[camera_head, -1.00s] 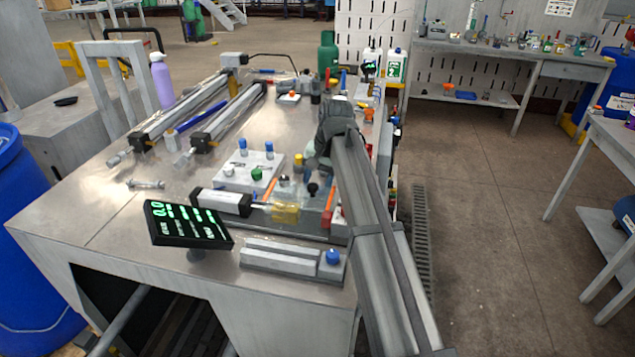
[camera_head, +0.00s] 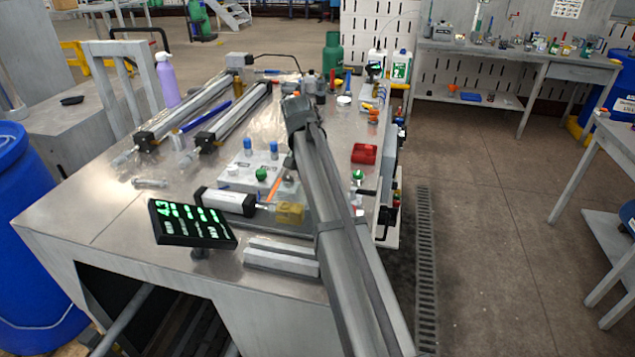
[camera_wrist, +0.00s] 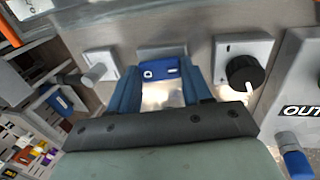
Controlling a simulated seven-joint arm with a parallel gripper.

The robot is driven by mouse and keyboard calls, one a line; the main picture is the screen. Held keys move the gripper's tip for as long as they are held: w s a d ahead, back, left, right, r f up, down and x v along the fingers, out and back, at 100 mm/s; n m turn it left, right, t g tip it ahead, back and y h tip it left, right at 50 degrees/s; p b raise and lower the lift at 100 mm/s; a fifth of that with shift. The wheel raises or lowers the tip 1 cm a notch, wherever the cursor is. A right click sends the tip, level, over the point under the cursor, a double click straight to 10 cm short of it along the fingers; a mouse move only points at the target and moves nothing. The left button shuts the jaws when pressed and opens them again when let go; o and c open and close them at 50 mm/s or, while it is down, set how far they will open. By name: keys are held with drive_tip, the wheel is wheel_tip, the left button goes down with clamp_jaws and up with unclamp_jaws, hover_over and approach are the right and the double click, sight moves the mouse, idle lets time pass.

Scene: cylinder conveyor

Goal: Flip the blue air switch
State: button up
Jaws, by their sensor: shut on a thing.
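The blue air switch (camera_wrist: 160,68) is a blue rocker with white marks, mounted on a grey metal panel in the wrist view. My gripper (camera_wrist: 160,78) has its two blue fingers on either side of it, and the jaws are shut on the switch. In the camera_head view the end of my arm (camera_head: 297,112) is over the middle of the bench. My arm hides the fingers and the switch there.
In the wrist view a black knob (camera_wrist: 244,73) is right of the switch and a grey knob (camera_wrist: 97,70) is left. A blue fitting (camera_wrist: 294,158) is at lower right. The bench (camera_head: 110,215) carries a display (camera_head: 190,223) and a red tray (camera_head: 364,154).

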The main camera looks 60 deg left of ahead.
drive_tip(key=o, duration=1.1)
drive_tip(key=shift+c, duration=0.2)
drive_tip(key=shift+r, duration=0.1)
drive_tip(key=v, duration=1.2)
